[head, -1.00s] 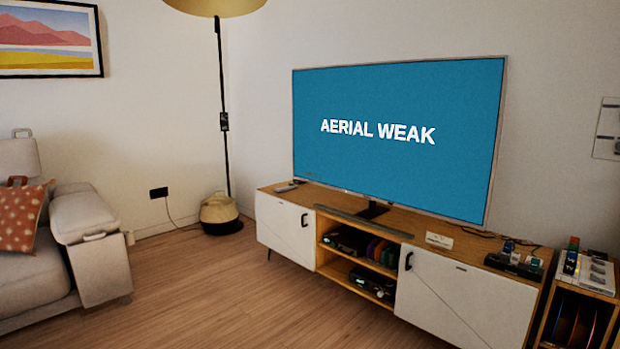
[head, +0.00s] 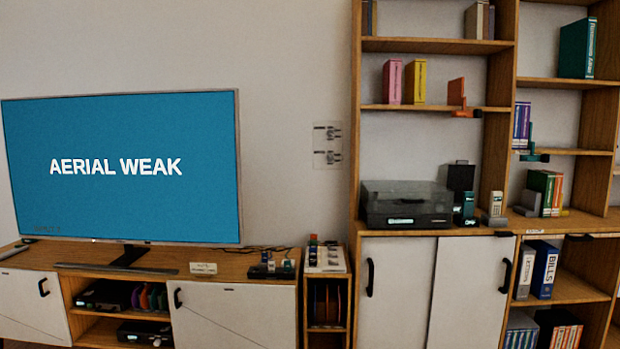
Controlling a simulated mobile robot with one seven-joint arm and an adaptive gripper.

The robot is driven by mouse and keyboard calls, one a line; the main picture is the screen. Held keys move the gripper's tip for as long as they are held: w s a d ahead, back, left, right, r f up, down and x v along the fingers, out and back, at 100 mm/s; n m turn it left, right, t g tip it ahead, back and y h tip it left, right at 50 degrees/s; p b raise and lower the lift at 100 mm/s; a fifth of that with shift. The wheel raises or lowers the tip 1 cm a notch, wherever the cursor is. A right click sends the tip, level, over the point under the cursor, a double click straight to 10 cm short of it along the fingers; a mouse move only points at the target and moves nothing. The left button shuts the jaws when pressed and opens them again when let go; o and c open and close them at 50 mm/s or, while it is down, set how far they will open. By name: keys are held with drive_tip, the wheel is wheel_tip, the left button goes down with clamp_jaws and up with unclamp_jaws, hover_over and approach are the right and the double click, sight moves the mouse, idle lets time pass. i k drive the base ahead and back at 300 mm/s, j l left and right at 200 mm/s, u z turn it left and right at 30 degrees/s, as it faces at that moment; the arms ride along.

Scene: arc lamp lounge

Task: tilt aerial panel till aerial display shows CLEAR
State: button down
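The aerial display is a large television (head: 125,205) at the left of the head view. Its blue screen reads AERIAL WEAK in white letters. It stands on a wood and white media cabinet (head: 235,312). I cannot pick out the aerial panel with certainty in this view. My gripper is not in view.
A small stand (head: 328,290) with devices on top is right of the cabinet. A tall wooden shelf unit (head: 437,46) fills the right side, with books, a record player (head: 405,203), phones and white sliding doors (head: 470,285). A wall plate (head: 327,146) is between television and shelves.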

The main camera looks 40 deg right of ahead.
sight(460, 176)
drive_tip(key=z, duration=2.15)
drive_tip(key=i+l+u, duration=0.1)
drive_tip(key=i+l, duration=0.35)
drive_tip(key=l, duration=0.15)
drive_tip(key=i+l+u, duration=0.25)
drive_tip(key=i+l, duration=0.15)
drive_tip(key=l, duration=0.2)
drive_tip(key=i+l, duration=0.15)
drive_tip(key=l, duration=0.2)
drive_tip(key=i+l+u, duration=0.15)
drive_tip(key=l, duration=0.2)
drive_tip(key=i+l+u, duration=0.1)
drive_tip(key=l, duration=0.25)
drive_tip(key=i+l, duration=0.25)
drive_tip(key=l, duration=0.15)
drive_tip(key=u, duration=0.55)
